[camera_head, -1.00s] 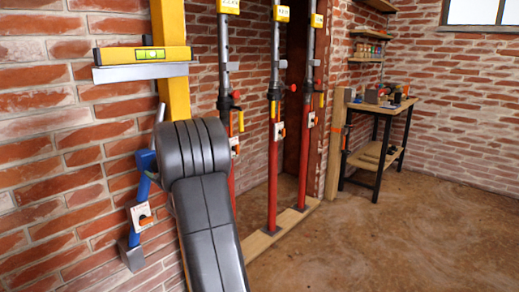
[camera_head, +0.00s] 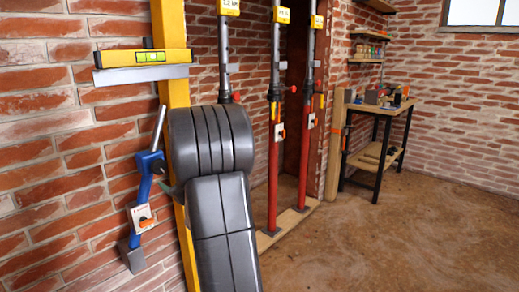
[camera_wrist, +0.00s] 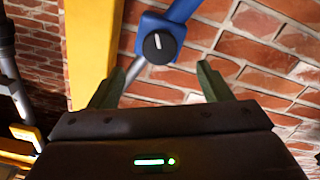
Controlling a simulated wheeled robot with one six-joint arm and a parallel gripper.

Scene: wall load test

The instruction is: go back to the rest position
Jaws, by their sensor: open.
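My gripper (camera_wrist: 160,88) shows in the wrist view with its two green fingers spread apart and nothing between them. In the head view my dark grey arm hides most of the gripper. A blue prop with a grey rod (camera_head: 148,190) leans against the brick wall left of my arm. It carries a white tag with an orange part. Its blue joint and dark round knob (camera_wrist: 160,46) show in the wrist view just beyond the fingertips, and I cannot tell the exact gap.
A yellow post (camera_head: 172,30) stands behind my arm, with a yellow spirit level (camera_head: 145,56) on a grey ledge beside it. Red and grey props (camera_head: 274,170) stand on a wooden sill (camera_head: 290,220) to the right. A workbench (camera_head: 385,110) is at the back. The floor at right is clear.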

